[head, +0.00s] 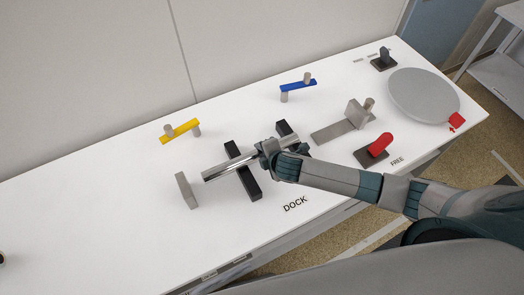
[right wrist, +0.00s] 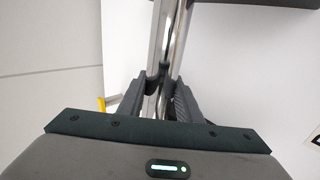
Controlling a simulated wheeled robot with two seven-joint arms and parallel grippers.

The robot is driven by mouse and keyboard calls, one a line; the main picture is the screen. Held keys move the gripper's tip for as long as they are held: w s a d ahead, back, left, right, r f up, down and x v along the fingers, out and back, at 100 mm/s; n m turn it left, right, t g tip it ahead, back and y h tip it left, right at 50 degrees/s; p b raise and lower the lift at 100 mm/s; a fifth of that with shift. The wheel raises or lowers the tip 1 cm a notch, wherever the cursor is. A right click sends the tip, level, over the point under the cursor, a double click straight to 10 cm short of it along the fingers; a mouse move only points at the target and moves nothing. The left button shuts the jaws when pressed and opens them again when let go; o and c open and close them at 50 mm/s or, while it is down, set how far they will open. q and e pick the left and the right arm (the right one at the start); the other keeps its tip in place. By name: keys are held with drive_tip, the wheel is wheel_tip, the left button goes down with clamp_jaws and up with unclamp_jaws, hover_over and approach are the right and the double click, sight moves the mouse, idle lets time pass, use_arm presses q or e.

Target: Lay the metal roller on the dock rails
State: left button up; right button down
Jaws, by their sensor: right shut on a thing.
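The metal roller (head: 222,168) is a shiny bar, roughly level, lying across the two black dock rails, the left rail (head: 250,187) and the right rail (head: 283,127). I cannot tell whether it touches them. My right gripper (head: 266,152) is shut on the roller between the rails. In the right wrist view, the roller (right wrist: 165,35) runs up between the fingers of my right gripper (right wrist: 162,82), and part of a dark rail (right wrist: 250,3) shows at the top. My arm hides part of the roller's right end. My left gripper is not in view.
A grey block (head: 186,190) stands left of the rails. A grey bracket (head: 345,122), a red lever (head: 379,145) and a round grey plate (head: 422,95) are to the right. Yellow (head: 180,130) and blue (head: 298,85) bars stand behind.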

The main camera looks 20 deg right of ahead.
drive_tip(key=shift+f, duration=0.4)
idle(0.5)
drive_tip(key=shift+c, duration=0.8)
unclamp_jaws()
drive_tip(key=shift+o, duration=0.8)
drive_tip(key=shift+s+f+b, duration=0.15)
drive_tip(key=shift+b, duration=0.15)
drive_tip(key=shift+f, duration=0.1)
drive_tip(key=shift+r, duration=0.2)
drive_tip(key=shift+r+p, duration=0.3)
drive_tip(key=shift+r, duration=4.65)
